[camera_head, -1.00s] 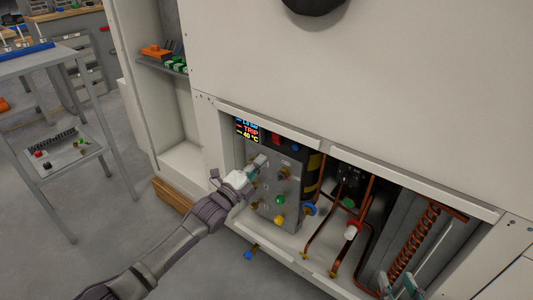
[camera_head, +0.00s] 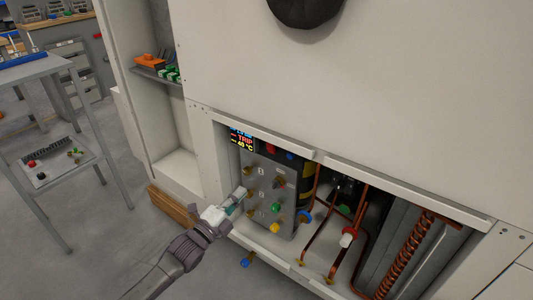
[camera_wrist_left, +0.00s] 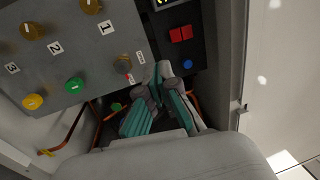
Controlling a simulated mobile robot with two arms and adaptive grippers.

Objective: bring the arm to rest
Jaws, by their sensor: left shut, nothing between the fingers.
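My left arm reaches in from the lower left in the head view. Its gripper (camera_head: 237,199) is shut and empty, in front of the lower left of the grey control panel (camera_head: 262,197). In the left wrist view the shut teal fingers (camera_wrist_left: 159,104) show beside the panel, with several numbered brass knobs, a yellow knob (camera_wrist_left: 33,101) and a green knob (camera_wrist_left: 74,84). I cannot tell whether the fingers touch anything. My right gripper is not clearly in view.
A display (camera_head: 241,141) reads TRIP and 40 °C. A shelf with an orange item (camera_head: 149,62) is upper left.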

